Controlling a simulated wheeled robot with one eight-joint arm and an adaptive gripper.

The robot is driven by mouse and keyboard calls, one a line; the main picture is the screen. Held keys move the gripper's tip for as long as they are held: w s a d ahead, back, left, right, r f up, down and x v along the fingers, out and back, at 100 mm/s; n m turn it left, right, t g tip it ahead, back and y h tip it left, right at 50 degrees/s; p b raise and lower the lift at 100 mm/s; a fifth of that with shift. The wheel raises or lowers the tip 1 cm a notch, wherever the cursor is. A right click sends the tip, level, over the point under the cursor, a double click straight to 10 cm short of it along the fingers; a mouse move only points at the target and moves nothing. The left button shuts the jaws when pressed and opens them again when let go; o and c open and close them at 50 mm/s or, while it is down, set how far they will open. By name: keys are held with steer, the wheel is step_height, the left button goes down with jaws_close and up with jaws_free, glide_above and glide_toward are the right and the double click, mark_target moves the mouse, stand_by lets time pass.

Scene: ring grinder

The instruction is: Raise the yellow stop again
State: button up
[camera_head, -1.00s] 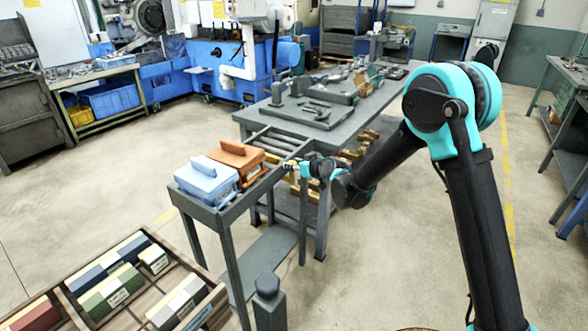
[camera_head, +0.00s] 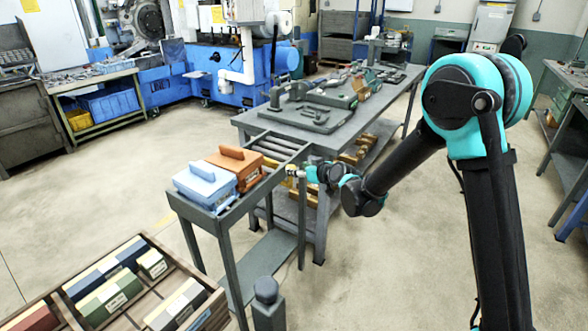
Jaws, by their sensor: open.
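The yellow stop (camera_head: 290,177) shows as a small yellow patch at the side of the grey roller rack, at the rack's right end near the workbench. My gripper (camera_head: 292,174) is at the end of my teal and black arm, right by the yellow stop. It is open, and its fingers are small here. I cannot tell whether they touch the stop, and part of the stop is hidden. Whether the stop is up or down is too small to tell.
A blue box (camera_head: 207,184) and an orange box (camera_head: 237,166) sit on the roller rack (camera_head: 228,217), left of my gripper. The grey workbench (camera_head: 350,117) with tools stands behind. A wooden tray (camera_head: 172,259) of coloured blocks is at lower left. Open floor lies on the right.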

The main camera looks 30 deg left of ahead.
steer(key=v, duration=0.7)
steer(key=shift+s, duration=0.1)
